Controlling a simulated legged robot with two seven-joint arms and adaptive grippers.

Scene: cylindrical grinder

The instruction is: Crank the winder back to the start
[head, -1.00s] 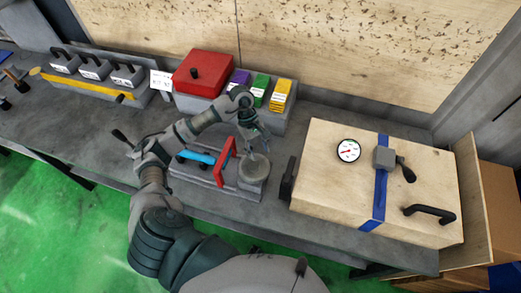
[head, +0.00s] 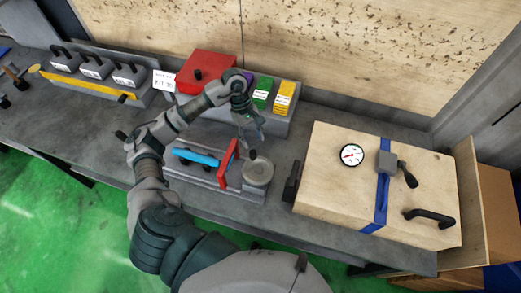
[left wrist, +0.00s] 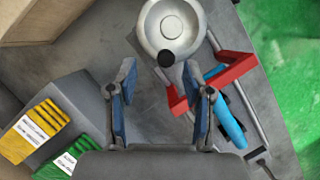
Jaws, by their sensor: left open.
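The winder is a grey round wheel (head: 257,174) with a small black crank knob (head: 252,155), at the right end of a grey bench fixture. The fixture has a red frame (head: 227,165) and a blue cylinder (head: 197,157). My left gripper (head: 251,131) is open and empty above the wheel, pointing down. In the left wrist view, the wheel (left wrist: 171,20) and knob (left wrist: 166,58) appear beyond the open blue-padded fingers (left wrist: 158,72). The knob lies in line with the gap, apart from the pads. My right gripper is out of view.
A wooden box (head: 335,192) with a gauge (head: 352,155) and black handles stands right of the wheel. Behind are a red box (head: 207,70) and green (head: 263,93) and yellow (head: 284,97) blocks in a grey holder.

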